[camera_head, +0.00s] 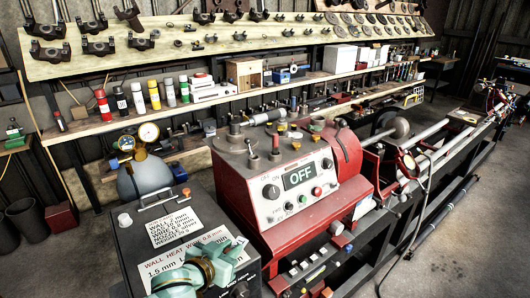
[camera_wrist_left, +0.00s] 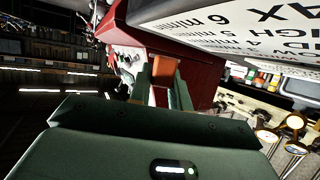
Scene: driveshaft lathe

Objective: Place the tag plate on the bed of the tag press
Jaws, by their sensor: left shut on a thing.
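Most of that piece is hidden between the fingers. In the head view my teal left wrist and gripper (camera_head: 203,268) are low in front of the dark box with white labels; the fingertips and the held piece cannot be made out there. I cannot pick out the tag press or its bed in either view. My right gripper is not in view.
The dark box (camera_head: 133,236) with white label cards (camera_head: 174,228) stands close to my left gripper. Right of it is the red lathe headstock (camera_head: 250,190), its display reading OFF. A crowded shelf (camera_head: 130,122) runs behind. Bare floor lies at the right.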

